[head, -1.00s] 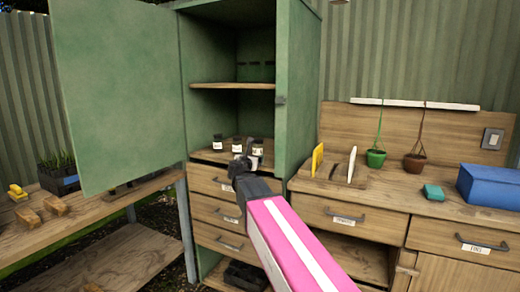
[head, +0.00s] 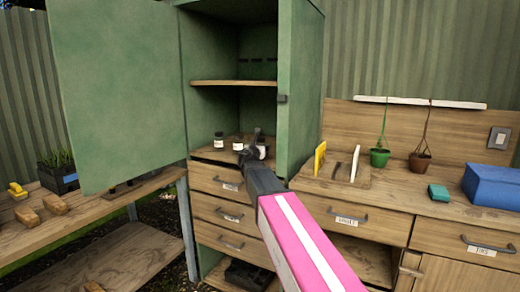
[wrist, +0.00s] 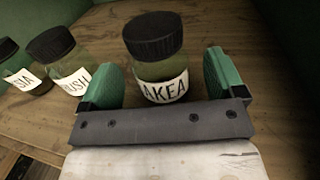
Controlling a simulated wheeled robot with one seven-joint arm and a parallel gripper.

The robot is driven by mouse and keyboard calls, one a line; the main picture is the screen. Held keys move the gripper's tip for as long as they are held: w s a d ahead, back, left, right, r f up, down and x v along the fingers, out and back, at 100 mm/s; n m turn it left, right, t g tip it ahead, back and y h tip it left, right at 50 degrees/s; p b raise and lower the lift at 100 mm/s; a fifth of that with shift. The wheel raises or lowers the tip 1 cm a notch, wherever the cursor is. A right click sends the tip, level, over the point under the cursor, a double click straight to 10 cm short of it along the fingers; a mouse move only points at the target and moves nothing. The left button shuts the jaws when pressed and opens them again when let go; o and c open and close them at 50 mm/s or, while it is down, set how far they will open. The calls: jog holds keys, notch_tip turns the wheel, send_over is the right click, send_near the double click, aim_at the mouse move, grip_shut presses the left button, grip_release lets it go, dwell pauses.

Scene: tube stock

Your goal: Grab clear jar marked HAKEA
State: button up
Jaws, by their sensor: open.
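The clear jar marked HAKEA (wrist: 160,70) has a black ribbed lid and a white label, of which "AKEA" shows in the wrist view. It stands upright on the cabinet's wooden shelf, between the two green fingers of my gripper (wrist: 165,85). The fingers are open, one on each side of the jar, with a gap visible on the left. In the head view my gripper (head: 250,146) reaches into the cabinet, and the jar (head: 262,150) shows partly behind it.
Two similar jars stand to the left: one with a label ending "USH" (wrist: 65,65) close by, and one ending "SIA" (wrist: 18,80) beyond it. The green cabinet (head: 298,90) has its door (head: 115,95) open to the left. Its side wall is close on the right.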

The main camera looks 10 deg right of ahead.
jog(key=x, duration=0.2)
jog(key=shift+w+d, duration=0.1)
jog(key=shift+w, duration=0.15)
jog(key=shift+c, duration=0.3)
jog(key=c, duration=1.1)
jog(key=shift+o, duration=0.2)
